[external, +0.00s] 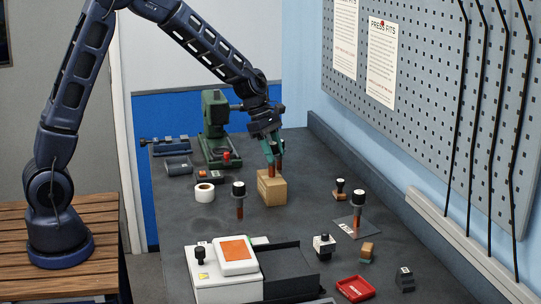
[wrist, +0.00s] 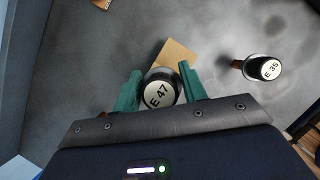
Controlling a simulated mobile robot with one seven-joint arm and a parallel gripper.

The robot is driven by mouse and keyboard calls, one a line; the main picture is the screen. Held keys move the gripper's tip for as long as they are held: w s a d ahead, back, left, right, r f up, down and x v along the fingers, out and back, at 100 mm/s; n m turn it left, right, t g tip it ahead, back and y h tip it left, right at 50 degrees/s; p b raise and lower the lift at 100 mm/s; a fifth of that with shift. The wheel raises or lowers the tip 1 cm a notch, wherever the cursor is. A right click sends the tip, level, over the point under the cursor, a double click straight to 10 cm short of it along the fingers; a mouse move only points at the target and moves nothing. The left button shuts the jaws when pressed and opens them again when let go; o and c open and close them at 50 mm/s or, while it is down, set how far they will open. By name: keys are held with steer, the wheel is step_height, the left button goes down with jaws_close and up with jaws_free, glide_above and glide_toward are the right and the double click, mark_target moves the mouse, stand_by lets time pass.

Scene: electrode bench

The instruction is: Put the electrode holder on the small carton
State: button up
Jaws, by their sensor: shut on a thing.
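My gripper (external: 273,150) is shut on an electrode holder, whose round cap marked E 47 (wrist: 160,93) sits between the green fingers in the wrist view. Its red-brown shaft (external: 271,170) points down over the small carton (external: 272,190), a tan box on the bench. The shaft's lower end is at the carton's top; I cannot tell whether it touches. In the wrist view part of the carton (wrist: 178,54) shows behind the cap, which hides the rest.
Another holder (external: 239,205) stands left of the carton; a further one (external: 357,207) stands on a grey plate to the right. A white tape roll (external: 204,192), a stamp (external: 340,188) and a green machine (external: 216,135) are nearby. A white device (external: 230,265) and red tray (external: 356,288) are in front.

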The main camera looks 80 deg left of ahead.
steer(key=o, duration=1.1)
steer(key=shift+f, duration=0.15)
steer(key=shift+o, duration=0.2)
steer(key=v, duration=1.2)
steer(key=s+d+r+m, duration=0.6)
steer(key=s, duration=0.2)
steer(key=s+d+m+y, duration=0.1)
steer(key=s+d+m, duration=0.2)
steer(key=s+m, duration=0.4)
steer(key=s+d+r+m+y, duration=0.1)
steer(key=s+d+m, duration=0.1)
steer(key=s+m, duration=0.5)
steer(key=s+d+r+m+t+y, duration=0.1)
steer(key=s+d+m, duration=0.2)
steer(key=s+m, duration=0.4)
steer(key=shift+s+d, duration=0.4)
steer(key=shift+s, duration=4.05)
